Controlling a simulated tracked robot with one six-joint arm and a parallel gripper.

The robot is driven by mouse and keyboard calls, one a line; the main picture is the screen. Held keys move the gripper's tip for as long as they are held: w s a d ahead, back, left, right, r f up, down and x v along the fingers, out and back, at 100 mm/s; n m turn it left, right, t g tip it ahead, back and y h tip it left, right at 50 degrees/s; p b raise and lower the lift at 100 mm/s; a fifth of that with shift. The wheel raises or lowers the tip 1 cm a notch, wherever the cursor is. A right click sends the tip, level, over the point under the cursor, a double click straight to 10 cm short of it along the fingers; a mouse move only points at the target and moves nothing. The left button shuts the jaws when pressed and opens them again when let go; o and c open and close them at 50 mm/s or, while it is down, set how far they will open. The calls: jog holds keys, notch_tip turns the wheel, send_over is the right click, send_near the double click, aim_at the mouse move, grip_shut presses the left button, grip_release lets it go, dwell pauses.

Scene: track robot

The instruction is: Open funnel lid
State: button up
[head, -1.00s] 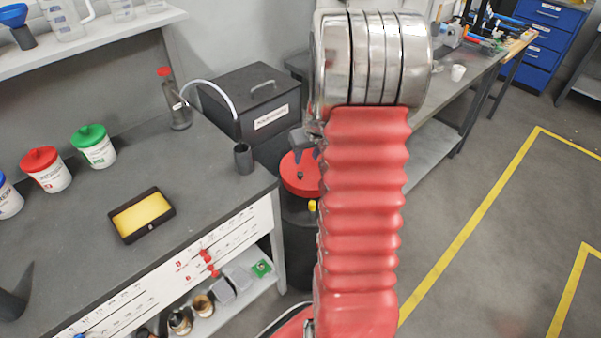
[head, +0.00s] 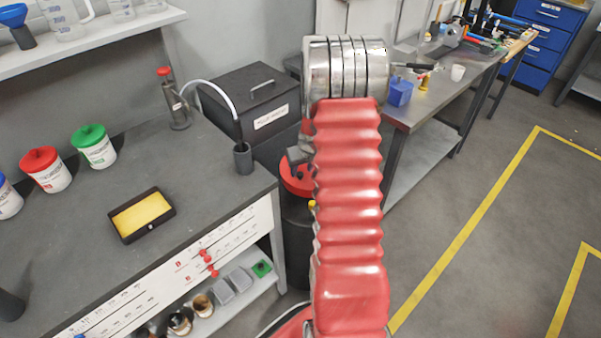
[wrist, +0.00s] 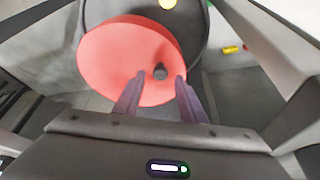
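The red round lid (head: 297,183) is on a dark drum-like container (head: 297,240) beside the bench end, partly hidden by my arm and gripper. In the wrist view the red lid (wrist: 115,55) has a small dark knob (wrist: 160,72), and the dark round body (wrist: 195,40) shows around its upper right side. The lid looks offset to the left of that body; I cannot tell whether it is tilted. My gripper (wrist: 159,79) is open, with the knob between its fingertips in the picture and a gap on both sides. In the head view my gripper (head: 300,154) is over the lid.
A black lidded box (head: 250,98) stands close behind left. The left bench (head: 90,210) holds a dark cup (head: 243,158) near its corner and a tray with a yellow sponge (head: 141,215). Another workbench (head: 425,105) stands behind right. Open floor lies to the right.

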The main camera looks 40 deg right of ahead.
aim_at(300, 173)
jog(key=shift+x, duration=1.6)
grip_shut()
